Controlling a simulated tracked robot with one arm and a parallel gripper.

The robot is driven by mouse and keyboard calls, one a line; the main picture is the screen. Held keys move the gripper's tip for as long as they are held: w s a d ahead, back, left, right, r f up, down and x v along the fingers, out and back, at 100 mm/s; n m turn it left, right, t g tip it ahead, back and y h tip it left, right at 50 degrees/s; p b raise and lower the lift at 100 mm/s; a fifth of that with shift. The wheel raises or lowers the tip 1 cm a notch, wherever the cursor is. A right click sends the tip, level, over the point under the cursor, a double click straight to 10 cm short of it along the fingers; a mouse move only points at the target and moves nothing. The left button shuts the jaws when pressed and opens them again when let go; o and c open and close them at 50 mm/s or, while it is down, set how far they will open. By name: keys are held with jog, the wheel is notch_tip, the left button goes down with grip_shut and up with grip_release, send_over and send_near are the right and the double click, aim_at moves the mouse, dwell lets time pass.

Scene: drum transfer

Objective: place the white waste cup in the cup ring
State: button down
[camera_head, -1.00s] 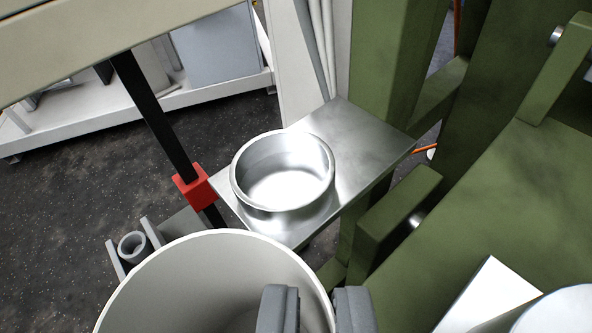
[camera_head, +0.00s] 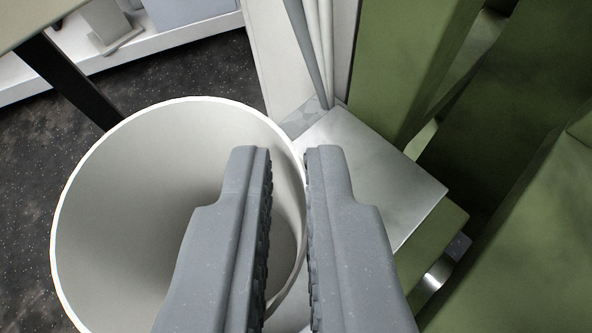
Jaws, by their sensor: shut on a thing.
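The white waste cup (camera_head: 130,200) is a large, open-topped cup that fills the lower left of the view. My gripper (camera_head: 288,165) is shut on the right side of its rim, with one grey finger inside the cup and the other outside. The cup looks empty, though its bottom is partly hidden by the finger. The cup ring is hidden now behind the cup and my fingers. Part of the metal plate that bears the ring (camera_head: 375,170) shows to the right of the cup.
Green machine framing (camera_head: 510,210) stands close on the right, with a green block and shiny pin below the plate. Pale posts (camera_head: 285,60) rise behind the plate. A dark bar (camera_head: 65,80) and a white shelf (camera_head: 150,35) are at upper left. Dark floor lies between.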

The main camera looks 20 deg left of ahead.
notch_tip(320, 180, down, 2)
jog(key=shift+b, duration=0.4)
jog(key=shift+f+b, duration=0.65)
jog(key=shift+f, duration=1.95)
jog(key=c, duration=1.5)
grip_release()
jog(key=shift+r, duration=0.1)
jog(key=v, duration=1.2)
jog(key=shift+p, duration=0.4)
